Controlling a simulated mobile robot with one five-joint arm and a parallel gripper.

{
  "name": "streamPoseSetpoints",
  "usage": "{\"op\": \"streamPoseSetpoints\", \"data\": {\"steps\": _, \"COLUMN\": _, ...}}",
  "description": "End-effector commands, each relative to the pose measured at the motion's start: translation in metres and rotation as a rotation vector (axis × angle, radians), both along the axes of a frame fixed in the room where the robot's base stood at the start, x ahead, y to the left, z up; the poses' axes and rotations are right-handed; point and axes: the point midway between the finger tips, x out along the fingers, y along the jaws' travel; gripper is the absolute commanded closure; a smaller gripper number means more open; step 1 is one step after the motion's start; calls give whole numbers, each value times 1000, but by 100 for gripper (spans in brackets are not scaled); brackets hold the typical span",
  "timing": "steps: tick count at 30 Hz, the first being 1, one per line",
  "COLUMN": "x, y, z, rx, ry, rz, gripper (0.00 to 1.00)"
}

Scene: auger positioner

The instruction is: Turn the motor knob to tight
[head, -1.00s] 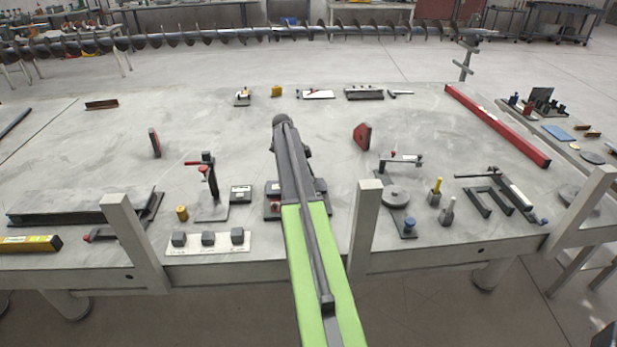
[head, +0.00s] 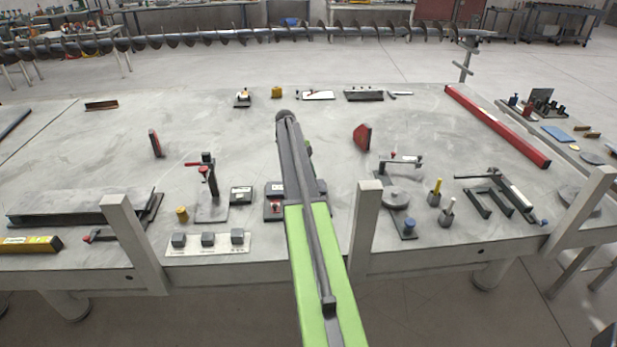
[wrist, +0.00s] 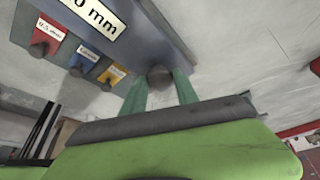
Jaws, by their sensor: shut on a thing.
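In the wrist view my gripper (wrist: 163,90) has its two teal fingers on either side of a dark, rounded knob (wrist: 160,77), and it is shut on it. The knob sits at the lower edge of a grey-blue panel (wrist: 165,40). A white label ending in "0 mm" (wrist: 97,18) is on that panel. Whether the knob has a tight marking cannot be read. In the head view my arm covers my gripper and the knob, and only part of a dark device (head: 274,207) shows beside the arm.
Red (wrist: 50,32), blue (wrist: 84,58) and yellow (wrist: 112,75) tags with dark knobs lie beside the panel. In the head view, a plate with three grey blocks (head: 208,251), a small dark box (head: 241,194) and a red-handled clamp (head: 207,175) stand left of my arm.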

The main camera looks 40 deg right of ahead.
Motion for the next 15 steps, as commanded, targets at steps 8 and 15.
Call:
{"op": "streamPoseSetpoints", "data": {"steps": 8, "x": 3, "y": 0, "z": 0, "rx": 0, "ry": -6, "rz": 4, "gripper": 59}}
{"op": "streamPoseSetpoints", "data": {"steps": 15, "x": 2, "y": 0, "z": 0, "rx": -1, "ry": -3, "rz": 3, "gripper": 43}}
